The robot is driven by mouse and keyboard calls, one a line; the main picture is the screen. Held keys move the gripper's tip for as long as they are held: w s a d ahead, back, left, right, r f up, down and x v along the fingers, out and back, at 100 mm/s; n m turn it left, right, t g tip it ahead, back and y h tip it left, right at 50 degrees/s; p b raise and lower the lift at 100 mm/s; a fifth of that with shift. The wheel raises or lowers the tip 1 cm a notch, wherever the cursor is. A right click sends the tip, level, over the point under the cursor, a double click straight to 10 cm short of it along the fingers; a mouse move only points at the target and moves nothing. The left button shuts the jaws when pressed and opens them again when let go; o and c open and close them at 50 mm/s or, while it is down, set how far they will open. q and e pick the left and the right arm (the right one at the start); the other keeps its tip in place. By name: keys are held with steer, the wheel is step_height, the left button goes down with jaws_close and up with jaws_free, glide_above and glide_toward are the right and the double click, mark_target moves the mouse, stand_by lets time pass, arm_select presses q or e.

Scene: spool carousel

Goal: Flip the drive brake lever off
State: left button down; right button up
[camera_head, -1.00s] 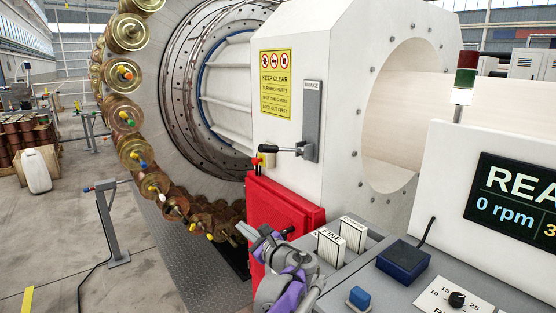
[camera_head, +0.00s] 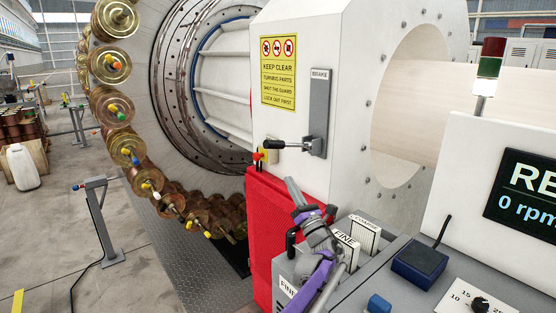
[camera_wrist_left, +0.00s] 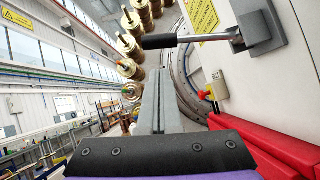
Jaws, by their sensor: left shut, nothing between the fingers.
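The brake lever (camera_head: 268,144) has a black grip on a metal rod and sticks out leftward, roughly level, from the grey BRAKE plate (camera_head: 320,105) on the white housing. In the left wrist view the lever's black grip (camera_wrist_left: 160,41) crosses just above my fingertips, and its rod runs right to the grey mount. My left gripper (camera_head: 290,183) is shut and empty, pointing up, below and slightly right of the grip in the head view. A gap shows between them there; the wrist view does not settle their depth. My right gripper is out of view.
A yellow warning sign (camera_head: 278,72) is above the lever. A red-and-yellow knob (camera_head: 259,156) sits close below the grip. A red cover (camera_head: 268,215) stands behind my gripper. The grey console (camera_head: 365,285) is at lower right, and the spool ring (camera_head: 125,150) at left.

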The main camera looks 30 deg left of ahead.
mark_target(288, 146)
arm_select(q)
steer(key=p+x, duration=0.2)
steer(key=x, duration=0.8)
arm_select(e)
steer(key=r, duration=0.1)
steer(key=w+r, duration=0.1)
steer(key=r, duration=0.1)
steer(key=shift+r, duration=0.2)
arm_select(q)
steer(key=shift+r, duration=0.1)
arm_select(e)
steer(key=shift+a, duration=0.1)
